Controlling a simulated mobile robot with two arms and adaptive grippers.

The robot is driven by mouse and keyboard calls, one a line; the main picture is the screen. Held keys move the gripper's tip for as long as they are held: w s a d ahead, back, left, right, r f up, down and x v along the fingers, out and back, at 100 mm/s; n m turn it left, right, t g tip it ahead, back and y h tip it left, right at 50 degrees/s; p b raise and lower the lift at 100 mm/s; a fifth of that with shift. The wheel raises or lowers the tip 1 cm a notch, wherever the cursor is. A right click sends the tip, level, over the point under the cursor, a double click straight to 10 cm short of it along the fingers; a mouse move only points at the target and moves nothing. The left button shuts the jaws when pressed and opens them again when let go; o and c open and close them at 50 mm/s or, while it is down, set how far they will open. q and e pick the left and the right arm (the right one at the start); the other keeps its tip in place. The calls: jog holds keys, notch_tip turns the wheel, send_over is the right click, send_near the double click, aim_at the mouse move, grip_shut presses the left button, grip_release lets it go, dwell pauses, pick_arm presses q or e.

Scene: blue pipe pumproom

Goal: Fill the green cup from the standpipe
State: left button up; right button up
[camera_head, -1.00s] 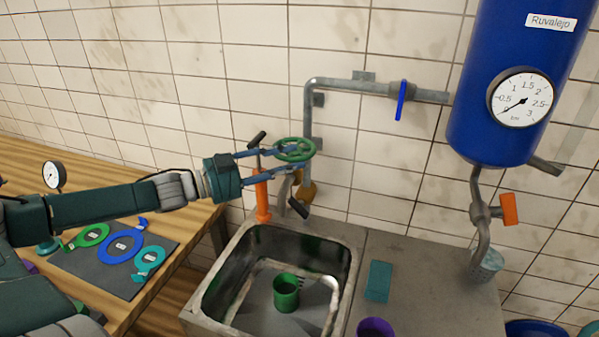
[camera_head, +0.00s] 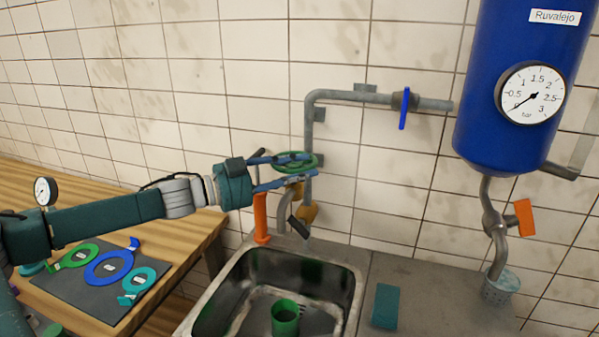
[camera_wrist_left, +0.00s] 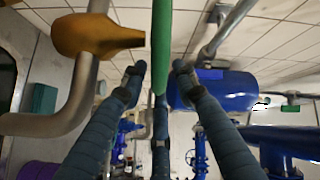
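The green cup (camera_head: 285,318) stands upright in the metal sink (camera_head: 348,320); the picture's bottom edge cuts it off, and I cannot see water in it. Behind the sink is a grey pipe (camera_head: 308,120) with a brass-coloured valve body (camera_head: 308,214), a curved spout (camera_head: 284,208) and a green handwheel (camera_head: 297,158). My left gripper (camera_head: 290,168) is at the handwheel, with its blue fingers on either side of the rim. In the left wrist view the green rim (camera_wrist_left: 162,45) runs between the fingertips (camera_wrist_left: 158,75), which look apart from it. My right gripper is not in view.
A blue tank (camera_head: 515,90) with a pressure gauge hangs at the right. A blue lever (camera_head: 404,108) sits on the upper pipe. An orange post (camera_head: 261,218) stands close below my left gripper. A teal block (camera_head: 385,306) lies right of the sink. Coloured rings lie on the wooden bench's mat.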

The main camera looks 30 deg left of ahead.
pick_arm(q)
grip_shut()
jog(key=p, duration=0.1)
jog(key=n+y+p, duration=0.1)
jog(key=p, duration=0.1)
jog(key=r+t+y+p, duration=0.1)
jog(key=p, duration=0.1)
jog(key=shift+w+d+n, duration=0.25)
jog(key=shift+d+n, duration=0.05)
jog(key=shift+n, duration=0.1)
jog(key=shift+w+d+f+n+t+y+p, duration=0.15)
jog(key=shift+w+f+n+t+y+p, duration=0.1)
jog(key=shift+n+t+y+p, duration=0.5)
jog(key=shift+w+d+n+y, duration=0.1)
jog(key=shift+w+n+y, duration=0.1)
jog(key=shift+n+y, duration=0.55)
jog(key=shift+w+n+y, duration=0.25)
jog(key=shift+n+y, duration=0.05)
jog(key=shift+y, duration=0.85)
jog(key=shift+w+d+n+y, duration=0.1)
jog(key=shift+w+n+y, duration=0.1)
jog(key=shift+n+y, duration=0.55)
jog(key=shift+y, duration=0.4)
jog(key=shift+m, duration=0.25)
jog(key=shift+o, duration=1)
grip_release()
jog(key=shift+o, duration=0.3)
jog(key=shift+w+f, duration=0.1)
